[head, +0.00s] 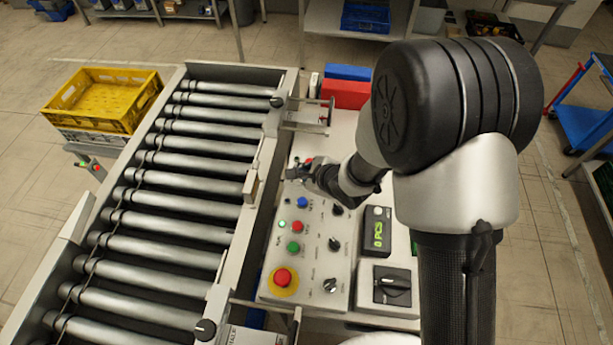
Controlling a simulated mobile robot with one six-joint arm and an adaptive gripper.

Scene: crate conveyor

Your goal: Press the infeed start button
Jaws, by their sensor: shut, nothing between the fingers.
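The sloped grey control panel (316,262) stands right of the roller conveyor. It carries a green button (293,246), a red button (297,226), a blue button (302,202) and a lit pale green lamp (282,223). Another red spot (308,160) and a small green one show at the panel's far end, partly hidden by my gripper. The labels are too small to tell which button is the infeed start. My gripper (290,173) is shut and empty, over the far part of the panel, pointing left. I cannot tell whether it touches anything.
A red mushroom button (283,277) on yellow sits at the panel's near end, beside black knobs (334,244). A counter display (377,232) and a rotary switch (392,286) are to the right. The conveyor rollers (170,204) are empty. A yellow crate (149,92) stands beyond them.

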